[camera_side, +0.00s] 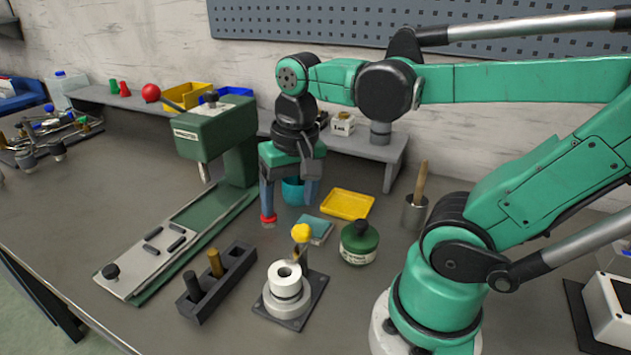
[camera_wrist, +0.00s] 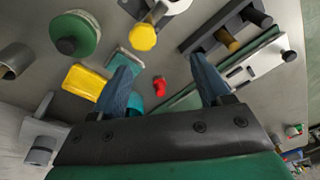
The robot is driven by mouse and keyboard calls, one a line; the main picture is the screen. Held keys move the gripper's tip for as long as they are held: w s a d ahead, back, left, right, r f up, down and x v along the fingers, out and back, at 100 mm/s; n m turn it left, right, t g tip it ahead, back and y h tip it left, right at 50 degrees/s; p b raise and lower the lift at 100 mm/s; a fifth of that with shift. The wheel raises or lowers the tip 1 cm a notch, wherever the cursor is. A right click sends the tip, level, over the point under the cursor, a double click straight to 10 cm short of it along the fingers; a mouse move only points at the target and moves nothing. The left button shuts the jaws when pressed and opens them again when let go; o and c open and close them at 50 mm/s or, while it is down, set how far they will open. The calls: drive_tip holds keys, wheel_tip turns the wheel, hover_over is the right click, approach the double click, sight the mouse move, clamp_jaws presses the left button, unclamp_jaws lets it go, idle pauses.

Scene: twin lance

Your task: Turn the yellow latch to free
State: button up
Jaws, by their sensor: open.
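The yellow latch (camera_side: 301,232) is a rounded yellow knob at the top of a short post on a dark base plate. It stands behind a white ringed cylinder (camera_side: 285,284) on the same plate. In the wrist view the yellow latch (camera_wrist: 143,37) is at the top, beyond the fingertips and left of centre. My gripper (camera_side: 288,200) hangs above the bench, behind and a little left of the latch, apart from it. In the wrist view the two blue fingers of my gripper (camera_wrist: 163,70) are spread wide with nothing held between them.
A small red object (camera_wrist: 160,86) lies below my fingers, near a teal cup (camera_side: 293,191). A green press (camera_side: 215,135) stands left. A dark block with pegs (camera_side: 217,285) is left of the latch base; a green jar (camera_side: 359,243) and yellow tray (camera_side: 347,204) are right.

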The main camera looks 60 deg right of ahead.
sight(302, 229)
drive_tip(key=shift+s+d+r+m+g, duration=0.1)
drive_tip(key=shift+s+d+m+g, duration=0.05)
drive_tip(key=shift+s+m+g, duration=0.3)
drive_tip(key=shift+s+d+r+m+g, duration=0.1)
drive_tip(key=shift+s+m+g, duration=0.1)
drive_tip(key=shift+m+g, duration=0.25)
drive_tip(key=shift+f, duration=2.65)
clamp_jaws()
